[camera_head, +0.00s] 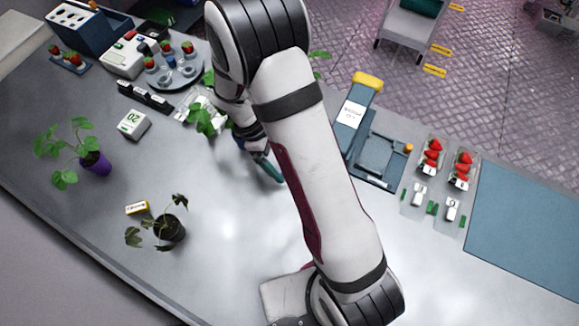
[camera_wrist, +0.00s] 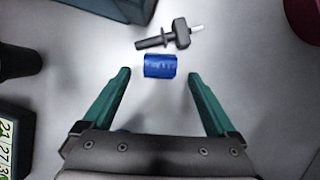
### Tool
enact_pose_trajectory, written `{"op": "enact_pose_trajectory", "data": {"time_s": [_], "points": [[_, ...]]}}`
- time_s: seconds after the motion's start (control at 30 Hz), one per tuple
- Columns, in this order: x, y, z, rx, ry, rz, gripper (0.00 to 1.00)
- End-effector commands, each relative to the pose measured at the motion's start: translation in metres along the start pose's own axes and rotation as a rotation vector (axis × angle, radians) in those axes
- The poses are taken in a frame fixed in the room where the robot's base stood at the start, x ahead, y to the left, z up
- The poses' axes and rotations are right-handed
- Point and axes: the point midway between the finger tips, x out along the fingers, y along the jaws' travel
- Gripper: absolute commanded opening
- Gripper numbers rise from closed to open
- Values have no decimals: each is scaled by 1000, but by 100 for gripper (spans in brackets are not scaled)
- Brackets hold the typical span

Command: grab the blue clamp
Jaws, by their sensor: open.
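A small blue piece (camera_wrist: 160,66), which looks like the blue clamp, lies on the grey bench in the wrist view. It is a short rounded block, a little above the picture's middle. My gripper (camera_wrist: 158,74) is open, with its two teal fingers on either side of the blue piece. There is a gap between each finger and the piece, and the tips reach about level with it. In the head view, my gripper (camera_head: 266,166) hangs low over the bench, partly behind my arm. I cannot make out the blue piece there.
A dark grey tool with a pale tip (camera_wrist: 167,37) lies just beyond the blue piece. A numbered display (camera_wrist: 12,145) stands at the left. In the head view, potted plants (camera_head: 170,228) stand left and a blue-grey scale (camera_head: 380,155) right. The front bench is mostly clear.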

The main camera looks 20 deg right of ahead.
Motion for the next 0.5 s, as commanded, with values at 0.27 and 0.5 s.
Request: {"op": "enact_pose_trajectory", "data": {"time_s": [0.27, 0.5], "points": [[20, 0, 0, 0, 2, 2, 92], [20, 0, 0, -1, 2, 2, 62]]}}
